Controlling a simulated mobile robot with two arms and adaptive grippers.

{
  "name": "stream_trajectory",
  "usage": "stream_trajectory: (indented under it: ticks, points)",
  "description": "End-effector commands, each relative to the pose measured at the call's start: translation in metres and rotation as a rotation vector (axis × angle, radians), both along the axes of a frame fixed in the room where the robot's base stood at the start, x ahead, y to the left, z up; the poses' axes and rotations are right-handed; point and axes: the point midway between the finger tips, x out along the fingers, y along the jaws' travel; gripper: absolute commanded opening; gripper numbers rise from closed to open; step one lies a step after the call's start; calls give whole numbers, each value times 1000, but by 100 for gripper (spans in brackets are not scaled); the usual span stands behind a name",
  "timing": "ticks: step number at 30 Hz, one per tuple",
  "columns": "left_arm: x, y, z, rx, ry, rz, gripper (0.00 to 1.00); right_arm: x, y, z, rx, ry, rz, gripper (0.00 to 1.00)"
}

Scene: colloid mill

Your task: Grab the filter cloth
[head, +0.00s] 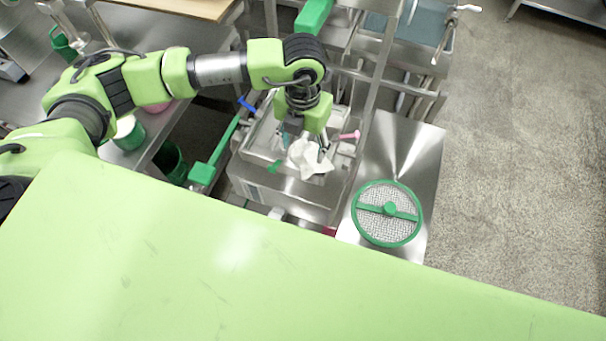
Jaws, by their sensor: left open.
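The white filter cloth (311,160) lies crumpled in the metal basin (272,181), among small tools. My left gripper (306,150) points down into the basin, right at the cloth. Its fingers are open and partly overlap the cloth in the picture; I cannot tell whether they touch it. The fingers hide part of the cloth's upper edge. My right gripper is not in view.
A pink-handled tool (349,136) and a blue-handled tool (247,105) rest at the basin. A green-rimmed round sieve (387,213) lies on the steel surface (411,150) to the right. A green lever (215,158) stands left of the basin. Metal posts rise close behind.

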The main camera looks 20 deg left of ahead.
Motion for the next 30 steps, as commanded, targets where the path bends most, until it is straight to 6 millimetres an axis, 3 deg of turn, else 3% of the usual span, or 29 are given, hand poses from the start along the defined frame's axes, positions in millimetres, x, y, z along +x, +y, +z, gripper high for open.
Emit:
stream_trajectory:
  ticks: [8, 21, 30]
  points:
    - [-1, 0, -28, -1, 2, -2, 56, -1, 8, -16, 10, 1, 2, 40]
    - [0, 0, -92, -1, 2, -2, 56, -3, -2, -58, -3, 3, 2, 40]
    - [0, 0, -97, -1, 1, -3, 56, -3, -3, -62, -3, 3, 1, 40]
